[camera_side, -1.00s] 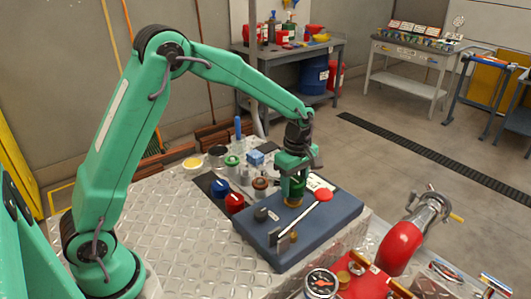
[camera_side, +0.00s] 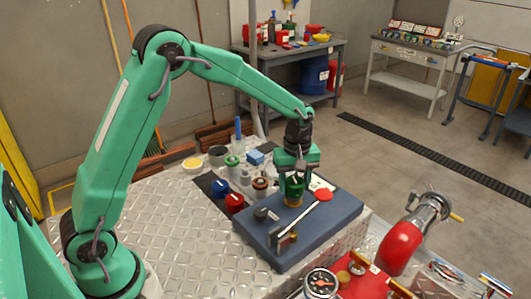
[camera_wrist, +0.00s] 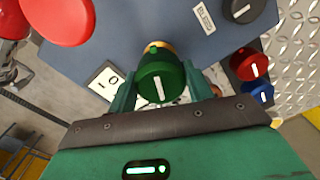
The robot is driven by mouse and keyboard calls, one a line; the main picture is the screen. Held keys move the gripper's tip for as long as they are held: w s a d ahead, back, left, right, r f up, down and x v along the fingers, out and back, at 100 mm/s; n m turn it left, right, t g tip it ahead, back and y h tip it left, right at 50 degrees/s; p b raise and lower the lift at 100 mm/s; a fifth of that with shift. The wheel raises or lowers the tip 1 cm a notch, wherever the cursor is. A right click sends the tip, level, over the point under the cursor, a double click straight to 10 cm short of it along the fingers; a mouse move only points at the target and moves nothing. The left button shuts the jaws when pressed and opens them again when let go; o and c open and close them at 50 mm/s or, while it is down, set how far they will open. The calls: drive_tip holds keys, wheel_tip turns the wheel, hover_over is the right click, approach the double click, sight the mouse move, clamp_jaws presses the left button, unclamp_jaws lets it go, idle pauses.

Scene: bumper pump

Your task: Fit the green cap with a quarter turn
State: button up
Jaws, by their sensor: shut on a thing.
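The green cap (camera_side: 294,187) with a white line on top is upright at the brass neck (camera_side: 294,202) on the blue-grey pump block (camera_side: 340,213). My gripper (camera_side: 295,182) points down and is shut on the cap. In the wrist view the cap (camera_wrist: 160,88) sits between my two fingers, its white line running up and down the picture. A brass edge (camera_wrist: 158,46) shows just beyond it. I cannot tell how far down the cap is on the neck. A white card with line and circle marks (camera_wrist: 104,80) lies beside the neck.
A lever with a red round end (camera_side: 323,194) lies close to the neck. A black knob (camera_side: 261,214) is on the block. Blue (camera_side: 219,188) and red (camera_side: 235,202) caps stand left of the block. A red cylinder (camera_side: 401,246) is at right.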

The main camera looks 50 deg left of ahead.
drive_tip(key=shift+r, duration=0.1)
drive_tip(key=shift+m, duration=2.6)
drive_tip(key=shift+m, duration=0.6)
drive_tip(key=shift+r+m, duration=0.1)
drive_tip(key=shift+m, duration=1.2)
drive_tip(key=shift+m, duration=1.8)
